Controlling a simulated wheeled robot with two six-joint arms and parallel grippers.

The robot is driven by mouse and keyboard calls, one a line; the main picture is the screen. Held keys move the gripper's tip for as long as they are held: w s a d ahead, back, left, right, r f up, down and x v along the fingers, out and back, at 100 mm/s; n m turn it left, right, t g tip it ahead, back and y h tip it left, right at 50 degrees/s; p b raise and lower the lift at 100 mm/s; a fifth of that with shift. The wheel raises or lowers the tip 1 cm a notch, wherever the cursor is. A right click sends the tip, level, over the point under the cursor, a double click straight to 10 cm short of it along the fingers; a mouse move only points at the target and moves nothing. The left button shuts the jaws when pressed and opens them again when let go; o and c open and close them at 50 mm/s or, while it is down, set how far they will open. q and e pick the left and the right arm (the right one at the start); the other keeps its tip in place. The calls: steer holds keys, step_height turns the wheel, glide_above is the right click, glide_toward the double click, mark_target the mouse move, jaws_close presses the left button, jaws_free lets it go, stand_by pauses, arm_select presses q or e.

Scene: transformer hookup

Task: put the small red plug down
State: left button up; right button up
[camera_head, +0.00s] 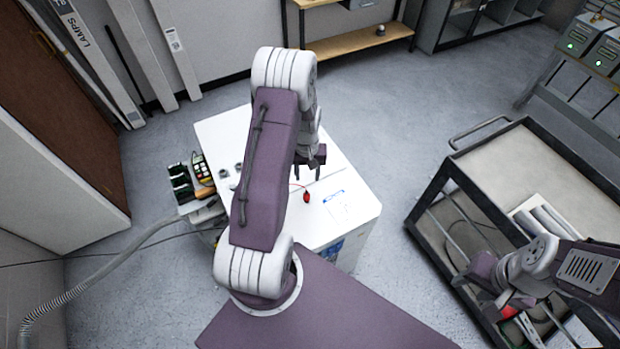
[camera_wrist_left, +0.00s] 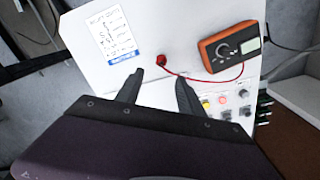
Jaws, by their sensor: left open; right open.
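The small red plug (camera_head: 306,197) lies on the white cabinet top (camera_head: 352,190). It also shows in the left wrist view (camera_wrist_left: 162,59), with a thin red lead running from it to an orange multimeter (camera_wrist_left: 229,47). My left gripper (camera_head: 307,172) is over the cabinet top. In its wrist view the two dark fingers (camera_wrist_left: 160,84) are spread, with nothing between them, and the plug is just beyond the tips, apart from them. The multimeter is hidden behind my left arm in the head view. My right gripper (camera_head: 486,285) is over the cart at the right, its fingers hard to make out.
A printed sheet (camera_head: 341,206) lies on the cabinet top near the plug. Buttons and knobs (camera_wrist_left: 224,105) sit on the cabinet panel. A dark cart (camera_head: 516,165) stands at the right. Open floor (camera_head: 390,150) lies between the cart and cabinet.

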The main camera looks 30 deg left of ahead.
arm_select(q)
steer(key=s+d+r+m+t, duration=0.1)
steer(key=s+d+r+m, duration=0.5)
steer(key=s+d+r, duration=0.75)
step_height(320, 180, down, 12)
steer(key=w+d+b, duration=0.1)
steer(key=w+b, duration=0.1)
steer(key=b, duration=1)
steer(key=shift+d+f, duration=0.15)
steer(key=shift+d, duration=0.05)
